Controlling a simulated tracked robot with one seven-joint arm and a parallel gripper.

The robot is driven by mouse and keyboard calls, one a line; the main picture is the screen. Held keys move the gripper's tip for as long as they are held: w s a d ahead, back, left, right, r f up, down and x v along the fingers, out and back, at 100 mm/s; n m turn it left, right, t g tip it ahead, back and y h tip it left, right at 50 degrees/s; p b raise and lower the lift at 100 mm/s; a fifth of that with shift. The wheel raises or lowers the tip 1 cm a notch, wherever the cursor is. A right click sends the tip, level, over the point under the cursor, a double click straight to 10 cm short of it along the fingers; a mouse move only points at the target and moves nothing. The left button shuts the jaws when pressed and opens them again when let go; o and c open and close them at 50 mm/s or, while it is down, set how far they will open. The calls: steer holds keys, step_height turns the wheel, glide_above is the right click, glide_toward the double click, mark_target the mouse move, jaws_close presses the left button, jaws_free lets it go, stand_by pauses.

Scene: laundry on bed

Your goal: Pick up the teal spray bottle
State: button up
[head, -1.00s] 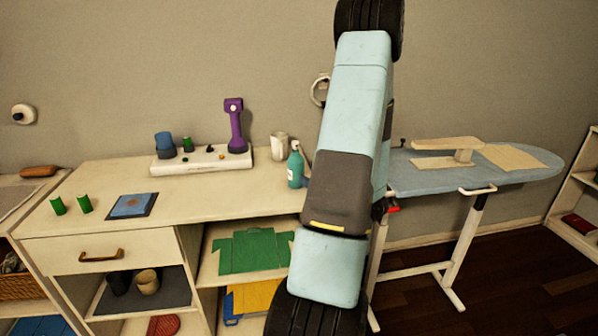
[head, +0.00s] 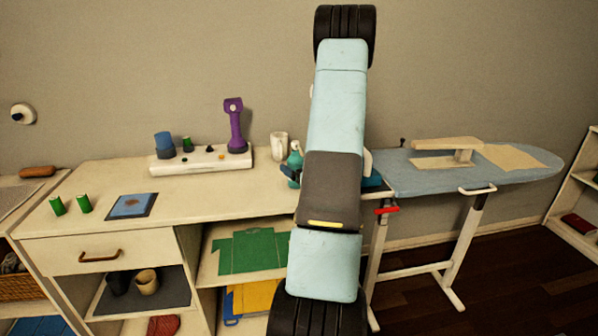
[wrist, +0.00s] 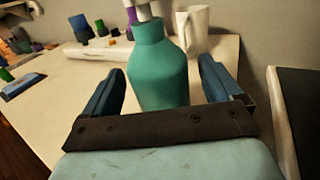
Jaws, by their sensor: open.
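The teal spray bottle (wrist: 160,70) stands upright on the tabletop, seen large in the wrist view. Its body is between and just ahead of the two fingers of my gripper (wrist: 160,78), with a gap on both sides. My gripper is open and holds nothing. In the head view the bottle's top (head: 295,156) shows at the left side of my arm. My arm hides the rest of it, and one dark finger shows in front of its lower part.
A white mug (wrist: 191,30) stands just behind the bottle, to its right. A white base (head: 190,163) carries a purple device (head: 234,125) and cups to the left. An ironing board (head: 440,180) stands at the right. The tabletop's front middle is clear.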

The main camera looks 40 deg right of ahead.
steer(key=w, duration=0.2)
steer(key=shift+w+d+f, duration=0.1)
steer(key=shift+w, duration=0.2)
steer(key=c, duration=1.2)
